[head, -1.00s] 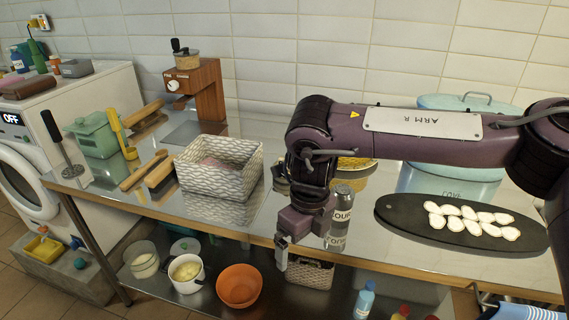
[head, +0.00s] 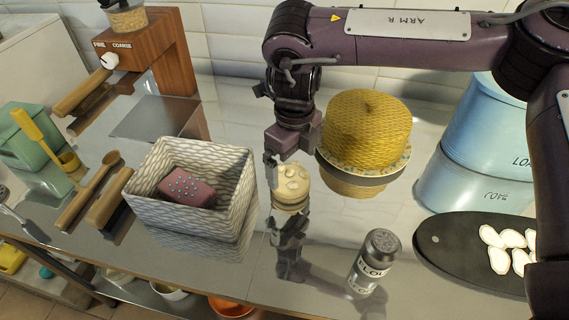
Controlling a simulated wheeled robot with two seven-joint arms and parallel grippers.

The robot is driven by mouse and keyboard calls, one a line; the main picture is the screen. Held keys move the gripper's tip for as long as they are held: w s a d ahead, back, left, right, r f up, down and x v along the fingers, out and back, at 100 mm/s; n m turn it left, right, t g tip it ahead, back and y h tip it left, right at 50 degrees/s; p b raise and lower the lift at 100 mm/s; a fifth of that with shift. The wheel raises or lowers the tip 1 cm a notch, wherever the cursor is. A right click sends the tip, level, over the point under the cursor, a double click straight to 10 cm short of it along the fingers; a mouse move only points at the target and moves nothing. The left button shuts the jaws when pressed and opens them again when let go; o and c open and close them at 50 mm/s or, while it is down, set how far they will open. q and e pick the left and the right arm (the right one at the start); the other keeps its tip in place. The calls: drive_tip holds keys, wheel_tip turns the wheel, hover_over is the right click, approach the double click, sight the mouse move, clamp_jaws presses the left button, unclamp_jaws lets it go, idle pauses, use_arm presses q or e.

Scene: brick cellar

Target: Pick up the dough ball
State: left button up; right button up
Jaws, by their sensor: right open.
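The dough ball (head: 290,185) is a cream-coloured lump with paler patches on top. It rests on the shiny steel counter, right of the patterned basket, and its reflection shows below it. My right gripper (head: 292,165) hangs down from the purple arm just above and behind the dough ball. Its jaws are open, with one finger close to the ball's upper left side. I cannot tell whether it touches the ball. The other fingertip is hard to make out. My left gripper is not in view.
A woven basket (head: 233,205) holding a mauve spotted block (head: 187,187) stands left. A yellow domed cover (head: 365,128) on a stand is close behind right. A flour shaker (head: 375,258) stands in front right, near a black board (head: 450,262). Blue canisters (head: 470,185) stand at right.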

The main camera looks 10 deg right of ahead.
sight(292, 175)
wheel_tip(292, 175, down, 2)
drive_tip(key=shift+f, duration=0.2)
drive_tip(key=shift+f+p, duration=0.3)
drive_tip(key=shift+f, duration=0.1)
drive_tip(key=f, duration=0.3)
drive_tip(key=shift+w+d+f+p, duration=0.1)
drive_tip(key=shift+w+f+p, duration=0.2)
drive_tip(key=shift+f+p, duration=0.05)
drive_tip(key=shift+f, duration=0.4)
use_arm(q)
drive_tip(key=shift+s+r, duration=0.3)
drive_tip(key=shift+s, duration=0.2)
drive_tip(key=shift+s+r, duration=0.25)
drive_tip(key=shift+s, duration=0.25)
use_arm(e)
drive_tip(key=shift+w, duration=0.1)
drive_tip(key=c, duration=1.2)
drive_tip(key=shift+o, duration=0.2)
drive_tip(key=shift+r, duration=0.1)
